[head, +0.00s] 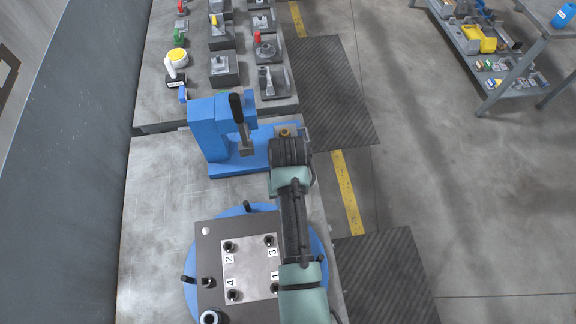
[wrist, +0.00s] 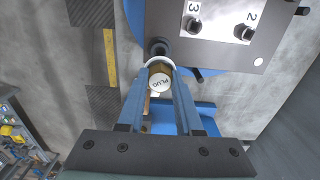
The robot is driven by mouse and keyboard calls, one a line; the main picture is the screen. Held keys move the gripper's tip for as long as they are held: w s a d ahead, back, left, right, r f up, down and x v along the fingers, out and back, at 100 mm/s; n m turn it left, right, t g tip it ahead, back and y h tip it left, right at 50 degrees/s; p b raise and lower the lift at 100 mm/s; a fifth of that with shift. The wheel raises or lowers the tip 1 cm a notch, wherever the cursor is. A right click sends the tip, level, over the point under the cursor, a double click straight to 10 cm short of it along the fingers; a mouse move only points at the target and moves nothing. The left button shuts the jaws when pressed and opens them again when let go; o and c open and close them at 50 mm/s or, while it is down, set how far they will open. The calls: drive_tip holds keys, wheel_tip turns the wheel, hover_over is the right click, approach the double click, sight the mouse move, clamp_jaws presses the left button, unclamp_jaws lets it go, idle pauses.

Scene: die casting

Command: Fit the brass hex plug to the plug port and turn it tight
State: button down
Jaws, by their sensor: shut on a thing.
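I cannot pick out the plug port with certainty. The dark die plate (head: 216,233) lies on a blue round table (head: 323,255).
A blue press (head: 207,130) with a black-handled lever stands left of my gripper. Black pegs stick out around the round table; one (wrist: 158,47) shows just beyond the plug. Several fixtures crowd the back bench (head: 150,85).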

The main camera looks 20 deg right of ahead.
drive_tip(key=shift+f+b, duration=2.05)
drive_tip(key=shift+f, duration=0.8)
drive_tip(key=shift+p, duration=0.55)
drive_tip(key=shift+f+b, duration=1.15)
drive_tip(key=shift+f, duration=0.5)
drive_tip(key=c, duration=0.5)
unclamp_jaws()
wheel_tip(320, 180, up, 13)
drive_tip(key=shift+b, duration=0.85)
